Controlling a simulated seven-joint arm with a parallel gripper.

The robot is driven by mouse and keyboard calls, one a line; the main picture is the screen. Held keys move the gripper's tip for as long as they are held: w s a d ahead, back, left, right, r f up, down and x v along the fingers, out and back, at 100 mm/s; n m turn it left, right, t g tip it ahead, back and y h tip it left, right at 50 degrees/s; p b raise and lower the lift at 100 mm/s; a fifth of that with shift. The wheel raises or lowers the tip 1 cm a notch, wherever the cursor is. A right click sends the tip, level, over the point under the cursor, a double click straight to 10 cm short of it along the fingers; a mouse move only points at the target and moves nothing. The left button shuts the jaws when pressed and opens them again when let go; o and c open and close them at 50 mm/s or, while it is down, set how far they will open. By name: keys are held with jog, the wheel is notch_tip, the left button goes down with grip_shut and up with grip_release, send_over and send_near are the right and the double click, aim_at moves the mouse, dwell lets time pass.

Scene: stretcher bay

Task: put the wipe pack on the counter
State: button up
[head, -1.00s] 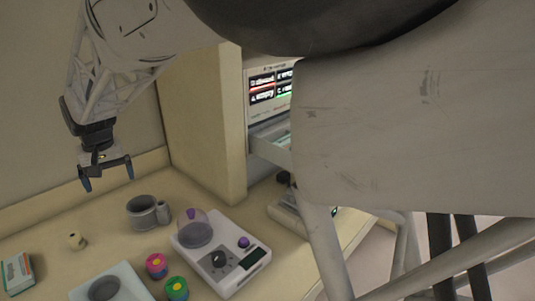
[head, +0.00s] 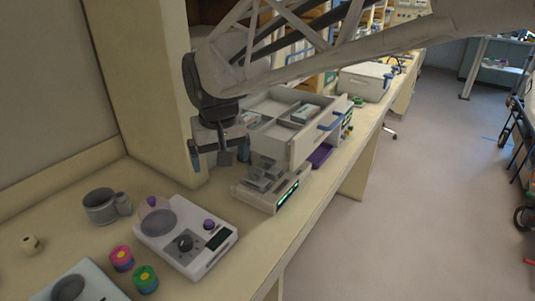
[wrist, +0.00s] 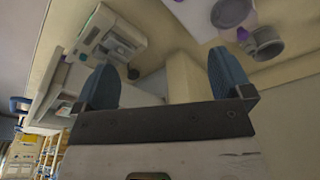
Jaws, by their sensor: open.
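My gripper (head: 219,158) is open and empty, in the air in front of the tall beige panel. In the wrist view its two blue fingers (wrist: 165,75) are apart with nothing between them. A pulled-out drawer (head: 300,146) is right of my gripper. A small white and teal pack (head: 305,113) lies in its right rear part, and another pale item (head: 250,118) lies at its left. Either may be the wipe pack; I cannot tell which. The beige counter (head: 70,238) runs below and to the left.
On the counter are a grey mug (head: 100,206), a white scale (head: 186,236), pink (head: 121,258) and green (head: 145,278) round containers and a small beige piece (head: 31,244). A grey device (head: 270,190) stands below the drawer. Open floor (head: 430,200) is at right.

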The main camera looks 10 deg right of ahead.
jog(key=s+d+f+m, duration=0.1)
jog(key=s+d+f, duration=0.2)
jog(key=s+d, duration=0.5)
jog(key=s+d+f+m, duration=0.2)
jog(key=s+d+f, duration=0.1)
jog(key=s+d, duration=0.6)
jog(key=shift+s+d+t+h, duration=0.2)
jog(key=shift+s+t+h, duration=0.2)
jog(key=shift+s, duration=0.05)
